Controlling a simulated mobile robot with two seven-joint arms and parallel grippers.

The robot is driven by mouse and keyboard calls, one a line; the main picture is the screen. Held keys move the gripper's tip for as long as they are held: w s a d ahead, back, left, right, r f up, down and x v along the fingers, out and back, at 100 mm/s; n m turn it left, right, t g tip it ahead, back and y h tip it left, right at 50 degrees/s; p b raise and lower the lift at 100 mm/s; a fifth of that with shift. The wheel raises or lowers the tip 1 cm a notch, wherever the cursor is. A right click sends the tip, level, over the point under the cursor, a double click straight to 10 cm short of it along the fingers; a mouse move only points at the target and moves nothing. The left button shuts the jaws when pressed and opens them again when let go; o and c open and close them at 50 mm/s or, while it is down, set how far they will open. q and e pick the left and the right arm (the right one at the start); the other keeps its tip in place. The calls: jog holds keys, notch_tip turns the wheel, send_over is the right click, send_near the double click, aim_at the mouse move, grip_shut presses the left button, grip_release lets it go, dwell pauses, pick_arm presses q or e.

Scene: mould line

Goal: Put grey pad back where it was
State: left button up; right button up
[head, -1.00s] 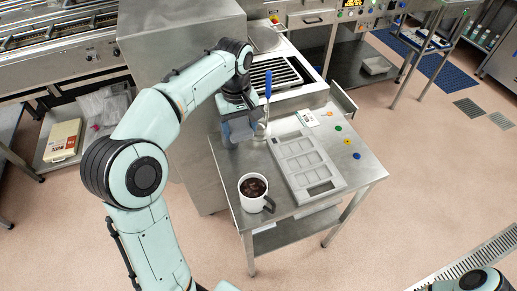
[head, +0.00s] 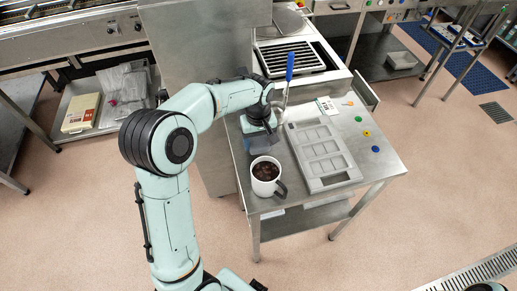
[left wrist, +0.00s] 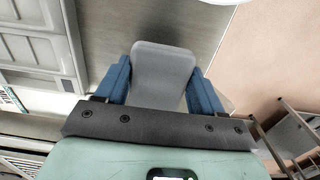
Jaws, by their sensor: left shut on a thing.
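My left gripper (head: 258,146) hangs over the left edge of the steel table, just behind the white mug. In the left wrist view its two blue fingers (left wrist: 160,80) are shut on the grey pad (left wrist: 162,65), a flat piece with rounded corners held between them. In the head view the pad is mostly hidden by the gripper. A grey mould tray (head: 296,150) with several rectangular pockets lies to the right of the gripper. It also shows at the left of the left wrist view (left wrist: 73,40). My right gripper is not in view.
A white mug (head: 265,187) of dark contents stands at the table's (head: 375,172) front left. A blue-handled tool (head: 289,66) stands upright behind the gripper. A bare strip separates mug and tray.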

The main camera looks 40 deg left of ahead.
aim_at(259, 142)
pick_arm(q)
jog(key=shift+f, duration=2.1)
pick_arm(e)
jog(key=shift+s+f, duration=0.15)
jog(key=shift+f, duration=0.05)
pick_arm(q)
jog(key=shift+f, duration=0.15)
jog(key=o, duration=1)
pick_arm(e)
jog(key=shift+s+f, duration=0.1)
pick_arm(q)
notch_tip(259, 142, up, 12)
jog(key=shift+f+p, duration=0.15)
jog(key=shift+p, duration=0.3)
jog(key=shift+r, duration=0.3)
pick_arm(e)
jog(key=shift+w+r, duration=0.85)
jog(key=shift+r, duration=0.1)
